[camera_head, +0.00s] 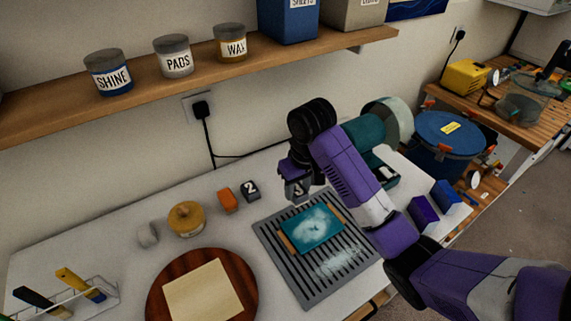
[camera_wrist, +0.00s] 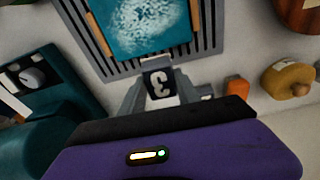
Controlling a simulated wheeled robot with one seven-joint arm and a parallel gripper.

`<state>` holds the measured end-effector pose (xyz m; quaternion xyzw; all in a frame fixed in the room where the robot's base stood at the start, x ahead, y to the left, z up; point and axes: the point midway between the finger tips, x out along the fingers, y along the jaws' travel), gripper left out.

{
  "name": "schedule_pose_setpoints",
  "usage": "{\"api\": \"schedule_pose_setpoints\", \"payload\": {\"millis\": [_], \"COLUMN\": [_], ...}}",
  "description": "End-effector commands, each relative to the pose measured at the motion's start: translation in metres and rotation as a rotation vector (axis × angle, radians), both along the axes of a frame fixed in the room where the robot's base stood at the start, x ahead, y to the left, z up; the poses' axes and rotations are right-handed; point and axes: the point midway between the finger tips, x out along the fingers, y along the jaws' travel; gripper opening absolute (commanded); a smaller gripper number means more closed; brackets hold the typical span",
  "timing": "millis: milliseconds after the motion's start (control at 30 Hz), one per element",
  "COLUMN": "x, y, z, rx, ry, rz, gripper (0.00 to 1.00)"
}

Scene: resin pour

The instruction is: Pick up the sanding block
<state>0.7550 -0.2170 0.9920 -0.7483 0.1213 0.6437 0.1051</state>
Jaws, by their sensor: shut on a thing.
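My gripper (camera_head: 296,184) is shut on a dark grey block marked 3 (camera_head: 299,189), just behind the far edge of the slatted grey tray. In the wrist view the marked face of this block (camera_wrist: 159,83) shows between the two grey fingers. Whether it is clear of the white table I cannot tell. A similar dark block marked 2 (camera_head: 251,190) stands on the table to the left, beside a small orange block (camera_head: 228,201). No block carries the words sanding block. The orange block also shows in the wrist view (camera_wrist: 237,87).
A teal panel with white haze (camera_head: 312,228) lies on the slatted tray (camera_head: 335,283). A yellow lidded jar (camera_head: 186,219), a round wooden board (camera_head: 160,296) and a brush rack (camera_head: 112,291) are left. Blue (camera_head: 446,195) and purple (camera_head: 422,211) blocks stand right. A shelf (camera_head: 140,101) hangs above.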

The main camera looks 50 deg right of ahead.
Motion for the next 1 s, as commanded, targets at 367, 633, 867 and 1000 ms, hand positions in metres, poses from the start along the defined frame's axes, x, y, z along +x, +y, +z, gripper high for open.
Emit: {"api": "schedule_pose_setpoints", "payload": {"millis": [367,633,867,1000], "x": [-0.054,-0.063,-0.074,-0.077], "y": [0.014,0.015,0.019,0.021], "z": [0.001,0.003,0.001,0.000], "rx": [-0.004,-0.008,-0.005,-0.002], "ry": [-0.004,-0.009,-0.004,0.000], "rz": [0.000,-0.001,0.001,0.000], "gripper": [0.00,0.00,0.00,0.00]}}
